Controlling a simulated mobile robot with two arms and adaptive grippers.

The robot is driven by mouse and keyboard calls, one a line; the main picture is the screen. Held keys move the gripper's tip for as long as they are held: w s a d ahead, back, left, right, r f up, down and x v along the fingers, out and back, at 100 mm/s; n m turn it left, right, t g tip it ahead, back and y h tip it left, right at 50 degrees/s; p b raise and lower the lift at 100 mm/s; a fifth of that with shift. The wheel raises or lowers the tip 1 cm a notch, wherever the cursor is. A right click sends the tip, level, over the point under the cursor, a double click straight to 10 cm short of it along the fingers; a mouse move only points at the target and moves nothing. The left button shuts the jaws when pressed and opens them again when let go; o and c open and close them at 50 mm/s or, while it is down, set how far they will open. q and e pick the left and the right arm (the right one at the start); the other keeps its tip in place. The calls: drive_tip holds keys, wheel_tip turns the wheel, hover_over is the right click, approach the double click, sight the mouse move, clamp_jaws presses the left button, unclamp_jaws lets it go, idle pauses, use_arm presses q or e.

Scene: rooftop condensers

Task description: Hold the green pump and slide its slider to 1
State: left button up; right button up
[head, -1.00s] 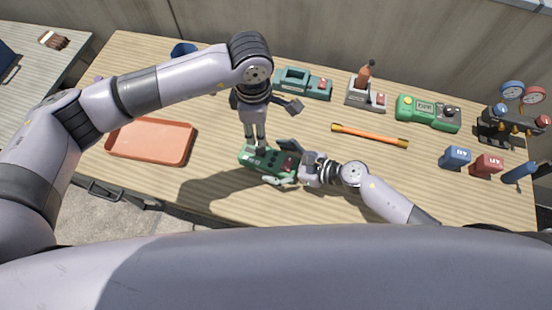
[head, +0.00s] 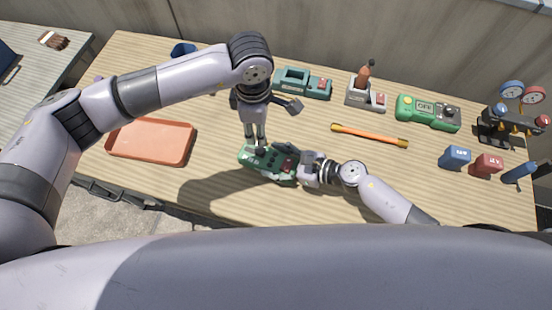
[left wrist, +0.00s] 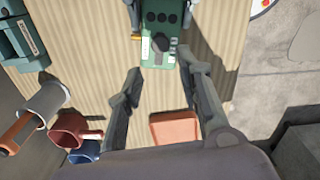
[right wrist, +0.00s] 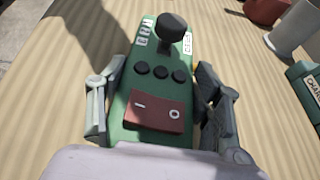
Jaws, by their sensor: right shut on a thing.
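The green pump (head: 262,160) lies on the wooden table at the centre of the head view. In the right wrist view the pump (right wrist: 152,95) shows a red rocker switch (right wrist: 155,110), several black buttons, pale labels and a black slider knob (right wrist: 172,28) at its far end. My right gripper (head: 293,164) is shut across the pump's body, one finger on each side. My left gripper (head: 255,143) points down above the knob end. In the left wrist view its fingers (left wrist: 160,78) are apart and empty, with the knob (left wrist: 160,42) a little beyond them.
An orange tray (head: 150,142) lies left. An orange bar (head: 370,135) lies to the right. Along the back stand a teal device (head: 303,84), a grey holder (head: 365,95) and a green meter (head: 428,112). Blue (head: 455,157) and red (head: 487,164) blocks are at right.

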sight(260, 150)
drive_tip(key=c, duration=0.6)
use_arm(q)
drive_tip(key=shift+o, duration=1.2)
use_arm(e)
drive_tip(key=shift+c, duration=0.5)
use_arm(q)
drive_tip(key=m, duration=0.3)
drive_tip(key=shift+r+m, duration=0.25)
drive_tip(key=shift+m, duration=0.15)
wheel_tip(260, 150, down, 10)
drive_tip(key=m, duration=1.4)
drive_tip(key=shift+f+m, duration=0.1)
drive_tip(key=shift+m, duration=0.3)
drive_tip(key=shift+c, duration=0.2)
clamp_jaws()
